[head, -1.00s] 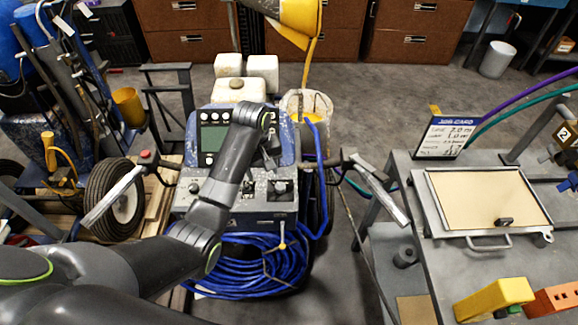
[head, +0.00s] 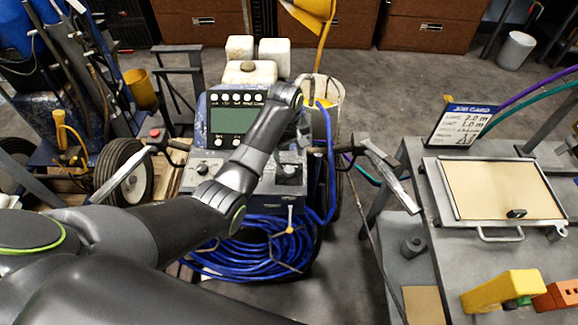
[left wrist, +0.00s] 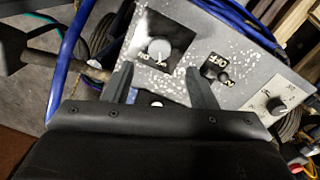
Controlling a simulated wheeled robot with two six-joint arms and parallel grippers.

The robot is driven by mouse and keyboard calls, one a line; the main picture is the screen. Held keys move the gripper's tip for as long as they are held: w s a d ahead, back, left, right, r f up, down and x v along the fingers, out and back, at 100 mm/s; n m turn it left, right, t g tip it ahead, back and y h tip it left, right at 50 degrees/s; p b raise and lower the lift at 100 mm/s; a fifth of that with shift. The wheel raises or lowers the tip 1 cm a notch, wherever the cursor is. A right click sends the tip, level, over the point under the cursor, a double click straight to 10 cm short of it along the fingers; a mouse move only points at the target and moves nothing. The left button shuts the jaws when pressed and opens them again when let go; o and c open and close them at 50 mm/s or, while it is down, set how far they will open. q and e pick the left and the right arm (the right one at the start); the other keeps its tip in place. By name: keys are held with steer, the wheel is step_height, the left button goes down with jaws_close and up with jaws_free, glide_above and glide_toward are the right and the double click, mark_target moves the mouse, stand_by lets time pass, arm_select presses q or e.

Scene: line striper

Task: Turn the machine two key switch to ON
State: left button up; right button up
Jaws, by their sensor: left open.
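The striper's grey control panel (left wrist: 232,38) fills much of the left wrist view; in the head view (head: 262,192) my left arm partly covers it. A black plate on it carries a grey round knob (left wrist: 159,49), with lettering that looks like ON. Beside it is a smaller black switch (left wrist: 222,76) on a plate lettered OFF. I cannot tell which is the key switch. My left gripper (left wrist: 161,88) is open, its two fingers apart over the panel near the grey knob, nothing between them. In the head view the gripper (head: 304,128) is mostly hidden behind its wrist. My right gripper is out of view.
A dial (left wrist: 276,104) sits farther along the panel. A display (head: 232,121) stands behind it. Handlebars (head: 388,175) stick out at both sides. A blue hose coil (head: 245,250) lies below. A grey bench with a framed board (head: 505,190) stands at right.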

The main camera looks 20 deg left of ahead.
mark_target(289, 169)
arm_select(q)
step_height(289, 169, down, 7)
steer(key=shift+d+f, duration=0.1)
steer(key=shift+f, duration=0.05)
stand_by(0.4)
steer(key=c, duration=1)
